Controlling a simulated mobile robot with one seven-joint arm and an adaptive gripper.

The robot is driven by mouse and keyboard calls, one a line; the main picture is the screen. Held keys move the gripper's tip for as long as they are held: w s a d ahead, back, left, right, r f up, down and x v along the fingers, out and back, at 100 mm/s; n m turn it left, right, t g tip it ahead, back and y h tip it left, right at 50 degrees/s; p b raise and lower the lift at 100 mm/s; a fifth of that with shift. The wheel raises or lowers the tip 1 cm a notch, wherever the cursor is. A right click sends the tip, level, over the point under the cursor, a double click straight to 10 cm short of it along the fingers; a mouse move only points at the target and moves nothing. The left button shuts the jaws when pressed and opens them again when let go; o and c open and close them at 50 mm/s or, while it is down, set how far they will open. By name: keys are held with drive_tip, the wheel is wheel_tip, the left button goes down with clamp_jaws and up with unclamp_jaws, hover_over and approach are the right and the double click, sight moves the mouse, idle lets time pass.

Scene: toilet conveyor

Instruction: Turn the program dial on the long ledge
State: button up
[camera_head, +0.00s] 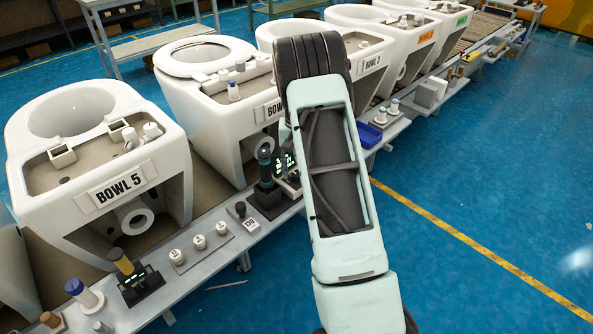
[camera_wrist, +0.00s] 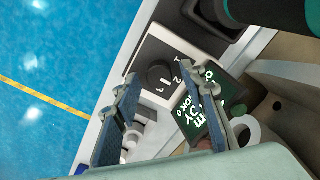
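The plate sits on the long ledge (camera_head: 190,272), which runs in front of the bowls. My gripper (camera_wrist: 161,74) is open, one finger on each side of the dial in the picture; I cannot tell whether either touches it. In the head view my arm hides the gripper and the dial.
A dark upright handheld device in a black stand (camera_head: 265,180) is close left of my arm. Several white knobs (camera_head: 199,241) and a small black-topped knob (camera_head: 240,209) stand farther left. A blue tray (camera_head: 369,135) lies right of my arm. Blue floor is open at right.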

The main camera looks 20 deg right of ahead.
wheel_tip(320, 180, up, 12)
idle(0.7)
